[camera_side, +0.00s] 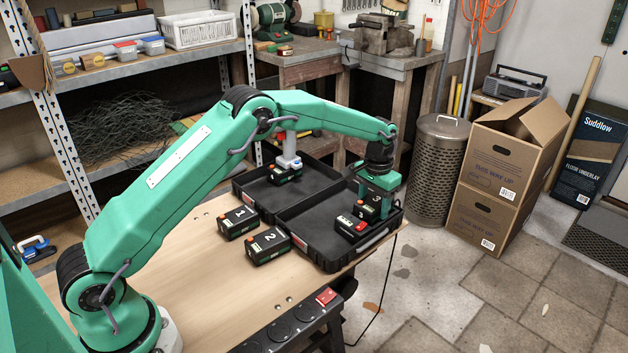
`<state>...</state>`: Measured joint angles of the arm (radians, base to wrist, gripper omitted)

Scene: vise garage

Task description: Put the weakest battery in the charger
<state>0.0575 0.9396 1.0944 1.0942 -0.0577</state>
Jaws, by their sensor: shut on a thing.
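My gripper (376,192) is over the right half of the open black case and is shut on the battery marked 3 (365,209). The battery is dark with a white number, and my gripper partly hides it. A small black unit with a red and white top (350,226) is just below and left of it; it may be the charger. I cannot tell whether battery 3 touches it. The battery marked 1 (238,221) and the battery marked 2 (267,245) stand on the wooden bench left of the case. Their charge marks are too small to read.
The open black case (304,218) sits at the bench's far right edge. A power strip with a red switch (326,296) runs along the front. The wooden bench (205,275) is clear at front left.

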